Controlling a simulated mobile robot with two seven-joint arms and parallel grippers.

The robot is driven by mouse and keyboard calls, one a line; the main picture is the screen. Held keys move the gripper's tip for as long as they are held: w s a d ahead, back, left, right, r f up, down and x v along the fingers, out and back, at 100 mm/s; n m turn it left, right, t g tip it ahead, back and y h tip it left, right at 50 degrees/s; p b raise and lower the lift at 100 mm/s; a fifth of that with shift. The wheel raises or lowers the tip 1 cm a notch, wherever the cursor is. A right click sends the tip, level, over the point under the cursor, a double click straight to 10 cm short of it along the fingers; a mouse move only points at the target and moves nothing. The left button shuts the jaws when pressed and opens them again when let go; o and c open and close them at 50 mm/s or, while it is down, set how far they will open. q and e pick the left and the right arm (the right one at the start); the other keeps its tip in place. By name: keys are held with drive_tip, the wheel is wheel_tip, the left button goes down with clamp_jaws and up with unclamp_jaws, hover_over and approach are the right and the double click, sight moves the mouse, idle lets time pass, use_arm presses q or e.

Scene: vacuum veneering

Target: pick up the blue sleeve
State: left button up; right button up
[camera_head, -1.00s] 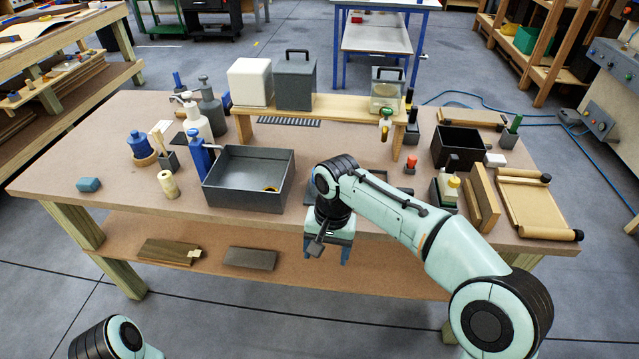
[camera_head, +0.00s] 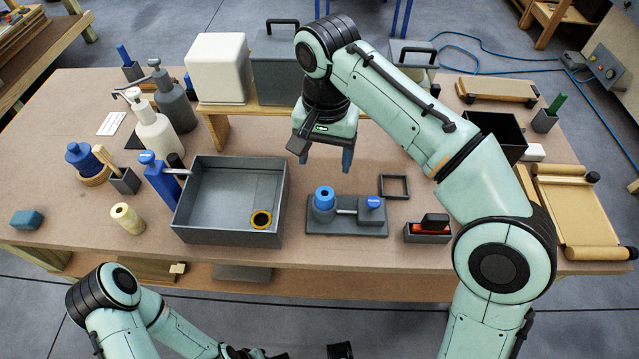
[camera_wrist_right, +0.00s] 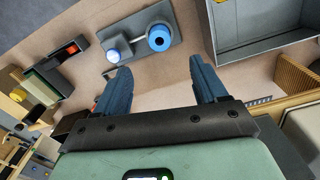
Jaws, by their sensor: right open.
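The blue sleeve (camera_head: 324,198) is a short blue ring with a hole in its top. It stands upright at the left end of a grey fixture (camera_head: 345,227), which also bears a blue-topped knob (camera_head: 372,202) joined by a rod. In the right wrist view the sleeve (camera_wrist_right: 158,38) shows beyond and between the fingers. My right gripper (camera_head: 325,160) is open and empty, above the bench and apart from the sleeve; its blue fingers (camera_wrist_right: 161,68) point towards the fixture. My left arm is at the lower left, its gripper end cut off by the bottom edge.
A thin dark frame (camera_head: 395,187) and a small box with a red item (camera_head: 430,230) lie to the right. A wooden shelf (camera_head: 218,130) stands behind.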

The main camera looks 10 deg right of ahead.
drive_tip(key=b, duration=0.2)
hover_over(325, 194)
drive_tip(key=f, duration=0.6)
drive_tip(key=shift+s+f, duration=0.25)
drive_tip(key=shift+w+f+b, duration=0.15)
drive_tip(key=shift+f+b, duration=0.3)
drive_tip(key=shift+f, duration=1.15)
drive_tip(key=shift+w+f+b, duration=0.15)
drive_tip(key=shift+f+b, duration=0.3)
drive_tip(key=shift+f, duration=1.1)
use_arm(q)
drive_tip(key=f, duration=0.3)
drive_tip(key=shift+s+f, duration=0.35)
drive_tip(key=shift+s, duration=0.05)
use_arm(e)
drive_tip(key=c, duration=1.1)
